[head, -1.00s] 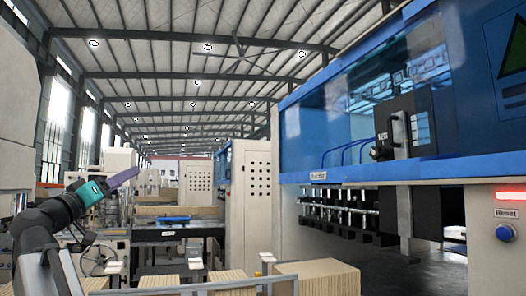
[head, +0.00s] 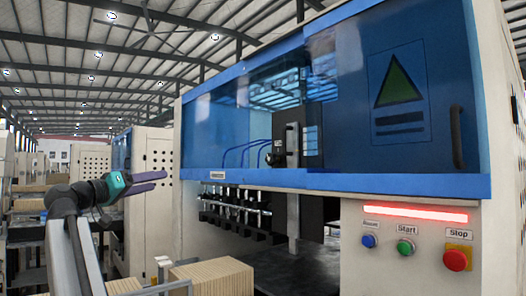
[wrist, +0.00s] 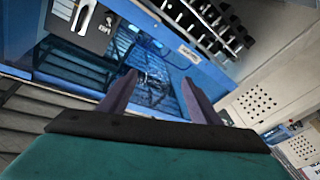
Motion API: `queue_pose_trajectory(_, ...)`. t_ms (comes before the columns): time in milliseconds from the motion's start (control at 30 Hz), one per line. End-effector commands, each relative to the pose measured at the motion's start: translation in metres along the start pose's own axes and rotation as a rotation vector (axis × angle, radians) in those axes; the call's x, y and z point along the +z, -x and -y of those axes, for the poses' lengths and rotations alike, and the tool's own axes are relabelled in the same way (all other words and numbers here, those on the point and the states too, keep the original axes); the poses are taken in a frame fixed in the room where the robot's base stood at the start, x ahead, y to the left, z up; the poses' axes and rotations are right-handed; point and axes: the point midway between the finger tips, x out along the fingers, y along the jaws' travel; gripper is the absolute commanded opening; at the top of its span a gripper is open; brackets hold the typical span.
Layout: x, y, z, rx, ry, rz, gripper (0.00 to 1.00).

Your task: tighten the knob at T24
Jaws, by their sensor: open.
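My gripper (head: 163,181) is at the left in the head view, in front of the blue machine and apart from it. Its two purple fingers are open and empty; they also show in the wrist view (wrist: 160,82). A small black knob (head: 274,160) sticks out from a dark unit (head: 302,135) behind the machine's open window. A small white label sits just above the knob, too small to read.
The blue hood (head: 215,125) has another small label on its lower edge. A row of metal tooling (head: 235,205) hangs below it. Stacked cardboard (head: 215,276) stands in front.

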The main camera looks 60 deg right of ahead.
Motion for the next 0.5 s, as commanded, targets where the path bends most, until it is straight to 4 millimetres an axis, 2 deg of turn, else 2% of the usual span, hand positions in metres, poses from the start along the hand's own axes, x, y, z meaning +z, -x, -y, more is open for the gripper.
queue_pose_trajectory(33,-0.003,-0.024,-0.016,0.024,0.004,0.025,0.57)
queue_pose_trajectory(200,0.006,-0.088,-0.059,0.087,0.014,0.108,0.57)
queue_pose_trajectory(400,0.016,-0.156,-0.115,0.155,0.017,0.197,0.57)
queue_pose_trajectory(500,0.022,-0.182,-0.138,0.182,0.017,0.233,0.57)
